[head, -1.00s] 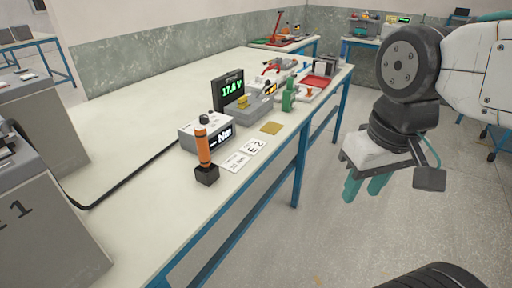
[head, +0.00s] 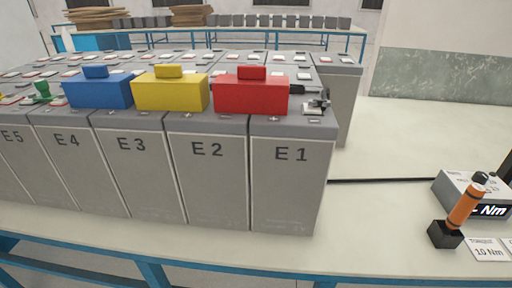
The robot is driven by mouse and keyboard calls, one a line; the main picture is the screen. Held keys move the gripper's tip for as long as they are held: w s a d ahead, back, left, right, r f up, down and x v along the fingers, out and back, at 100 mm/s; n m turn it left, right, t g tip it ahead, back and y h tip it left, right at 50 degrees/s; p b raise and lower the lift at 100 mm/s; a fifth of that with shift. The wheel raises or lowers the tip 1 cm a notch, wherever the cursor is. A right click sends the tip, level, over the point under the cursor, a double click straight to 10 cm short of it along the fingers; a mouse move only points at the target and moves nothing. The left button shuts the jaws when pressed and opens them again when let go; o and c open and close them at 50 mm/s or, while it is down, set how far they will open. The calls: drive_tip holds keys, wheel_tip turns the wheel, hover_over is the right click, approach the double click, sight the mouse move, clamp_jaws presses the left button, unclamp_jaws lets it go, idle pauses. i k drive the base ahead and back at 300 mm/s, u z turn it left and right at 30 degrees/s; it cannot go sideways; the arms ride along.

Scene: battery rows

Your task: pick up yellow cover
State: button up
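The yellow cover (head: 171,93) is a block with a small raised handle on top. It sits on top of the grey battery marked E2 (head: 207,172), near its front edge. A red cover (head: 251,95) sits to its right on the battery marked E1 (head: 291,178). A blue cover (head: 99,91) sits to its left, around the tops of E3 and E4. Small gaps separate the covers. My gripper is not in view now.
An orange-handled tool (head: 465,207) stands in a black holder at the right, beside a display box (head: 472,192). A black cable (head: 385,181) runs across the table. The table (head: 395,135) behind it is clear. More batteries stand on a back bench.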

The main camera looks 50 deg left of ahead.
sight(167, 89)
drive_tip(key=z, duration=0.4)
drive_tip(key=k, duration=1.2)
drive_tip(key=u, duration=1.85)
drive_tip(key=i, duration=0.5)
